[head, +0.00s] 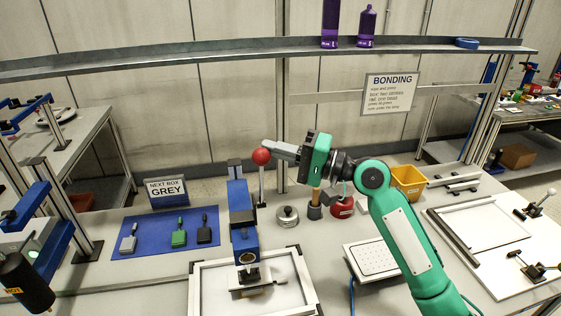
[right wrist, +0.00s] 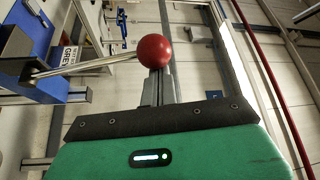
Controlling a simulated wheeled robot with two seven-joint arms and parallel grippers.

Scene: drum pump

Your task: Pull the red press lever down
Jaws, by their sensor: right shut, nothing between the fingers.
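The press lever is a thin metal rod with a red ball knob (head: 261,156), standing upright beside the blue press (head: 243,215) in the head view. My right gripper (head: 272,148) reaches in from the right at knob height. Its fingers are shut with nothing between them, and their tips are at the knob. In the right wrist view the red knob (right wrist: 154,51) covers the fingertips, with the lever rod running left from it. I cannot tell whether the fingers touch the knob. My left gripper is not in view.
A blue mat (head: 165,232) with several small tools lies left of the press, behind it a "NEXT BOX GREY" sign (head: 166,192). A white frame (head: 206,290) lies around the press foot. A round metal weight (head: 287,216), red can (head: 342,207) and yellow bin (head: 408,183) stand to the right.

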